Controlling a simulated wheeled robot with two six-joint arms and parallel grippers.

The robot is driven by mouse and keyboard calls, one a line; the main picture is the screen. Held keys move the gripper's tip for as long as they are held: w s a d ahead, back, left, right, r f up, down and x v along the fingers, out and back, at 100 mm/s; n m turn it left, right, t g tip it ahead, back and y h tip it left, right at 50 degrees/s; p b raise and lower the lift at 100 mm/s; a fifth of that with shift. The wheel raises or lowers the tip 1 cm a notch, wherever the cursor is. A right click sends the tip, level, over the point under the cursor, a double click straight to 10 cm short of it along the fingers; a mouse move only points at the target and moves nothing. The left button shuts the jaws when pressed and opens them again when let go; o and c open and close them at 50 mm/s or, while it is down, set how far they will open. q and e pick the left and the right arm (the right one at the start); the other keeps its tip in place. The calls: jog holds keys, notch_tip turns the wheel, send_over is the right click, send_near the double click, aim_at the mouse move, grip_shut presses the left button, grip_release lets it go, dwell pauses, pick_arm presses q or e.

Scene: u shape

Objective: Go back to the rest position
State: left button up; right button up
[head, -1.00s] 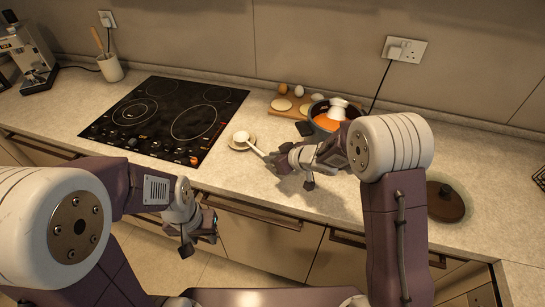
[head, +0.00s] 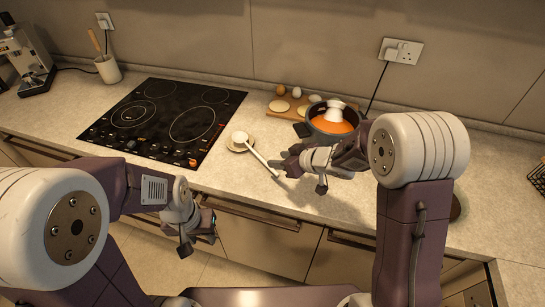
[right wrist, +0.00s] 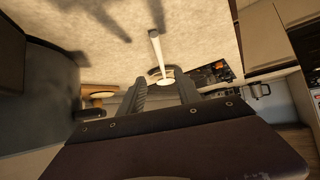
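My right gripper (head: 283,168) is above the counter, beside the handle end of a white ladle (head: 258,156). The ladle's bowl rests on a small saucer (head: 236,147). In the right wrist view the two fingers (right wrist: 160,95) are apart with nothing held between them, and the ladle (right wrist: 156,45) shows beyond them. My left gripper (head: 187,246) hangs in front of the counter's front edge, over the drawers. It appears empty, but its finger opening is too small to judge.
A pot (head: 331,124) with orange contents stands behind my right forearm. A wooden board (head: 290,107) with eggs and round pieces lies beside it. The black cooktop (head: 165,122) is at left. A dark lid is mostly hidden by my right arm. The counter front (head: 225,182) is clear.

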jog(key=shift+v, duration=1.65)
jog(key=shift+s, duration=0.1)
